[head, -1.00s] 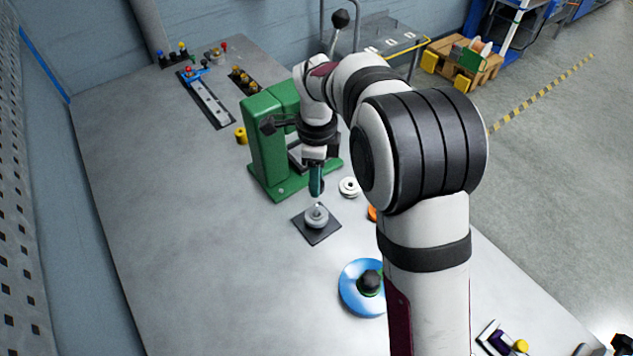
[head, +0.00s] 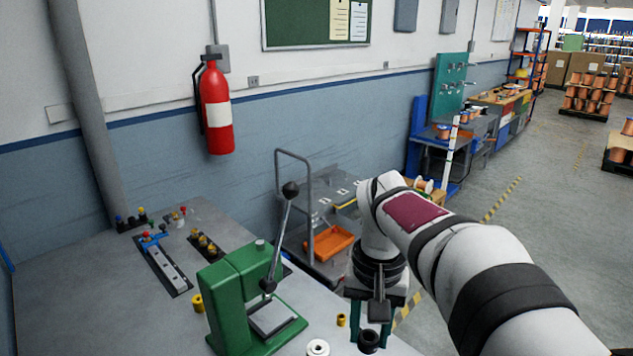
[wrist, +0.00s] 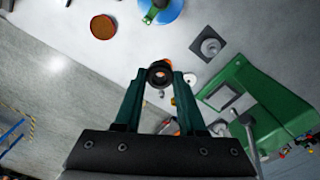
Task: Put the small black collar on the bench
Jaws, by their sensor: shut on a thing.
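My gripper (head: 370,335) points down at the right of the green press, near the bench's right edge. Its two teal fingers are shut on the small black collar (head: 368,341), a short dark ring with a hole. In the wrist view the collar (wrist: 159,74) sits between the fingertips, its hole facing the camera. The grey bench (wrist: 240,20) lies beneath and beyond it. The gap between collar and bench cannot be told exactly.
The green arbor press (head: 232,305) with its long lever stands left of my gripper. A white pulley (head: 318,348) and a small yellow bushing (head: 341,320) are nearby. In the wrist view, a grey pulley (wrist: 210,46) rests on a dark pad, and an orange disc (wrist: 103,27) lies near the edge.

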